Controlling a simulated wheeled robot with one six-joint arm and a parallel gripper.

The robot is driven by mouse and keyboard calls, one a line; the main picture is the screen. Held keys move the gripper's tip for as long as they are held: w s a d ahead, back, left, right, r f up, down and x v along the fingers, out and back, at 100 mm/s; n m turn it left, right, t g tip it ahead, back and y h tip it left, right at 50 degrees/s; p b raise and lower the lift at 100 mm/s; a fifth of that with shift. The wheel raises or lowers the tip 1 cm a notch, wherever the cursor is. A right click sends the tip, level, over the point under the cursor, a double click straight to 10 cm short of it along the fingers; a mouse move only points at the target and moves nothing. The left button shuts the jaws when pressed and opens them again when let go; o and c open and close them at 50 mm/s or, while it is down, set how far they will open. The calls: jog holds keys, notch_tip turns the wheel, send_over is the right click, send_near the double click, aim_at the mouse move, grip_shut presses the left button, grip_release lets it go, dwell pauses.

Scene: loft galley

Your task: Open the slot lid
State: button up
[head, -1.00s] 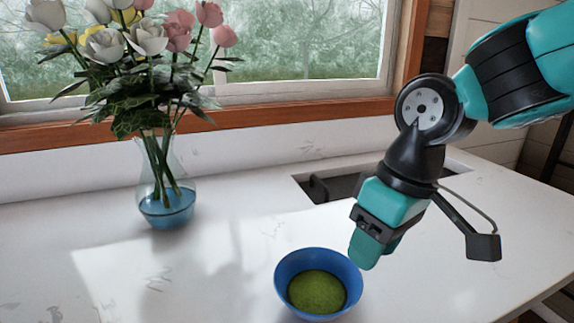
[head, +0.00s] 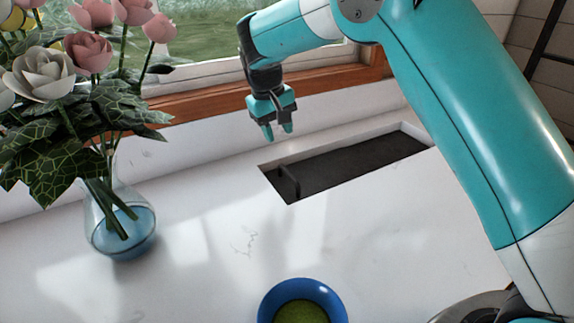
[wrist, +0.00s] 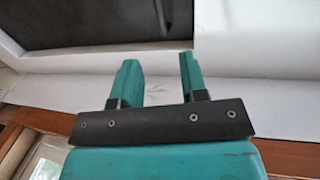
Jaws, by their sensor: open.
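The slot lid (head: 350,168) is a dark grey panel in a long rectangular slot in the white counter. A dark upright handle (head: 288,181) stands at its left end. I cannot tell whether the lid has slid at all. My gripper (head: 278,135) is open and empty, pointing down above and behind the slot's left end, near the back wall, apart from the handle. In the wrist view my gripper's two teal fingers (wrist: 159,66) are spread, with the dark lid (wrist: 80,25) at the top left and part of the handle near the top edge.
A glass vase (head: 118,225) of flowers stands left of the slot on the white counter (head: 215,230). A blue bowl (head: 270,300) with green contents is at the front. The window's wooden sill (head: 200,105) runs behind. Counter between vase and slot is clear.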

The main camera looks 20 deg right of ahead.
aim_at(287, 172)
jog(key=f+p, duration=0.1)
jog(key=f, duration=0.3)
jog(key=d+f+p, duration=0.1)
jog(key=f, duration=0.3)
jog(key=d+f+p, duration=0.1)
jog(key=f, duration=0.3)
jog(key=shift+w+d+f, duration=0.15)
jog(key=shift+w, duration=0.05)
grip_shut()
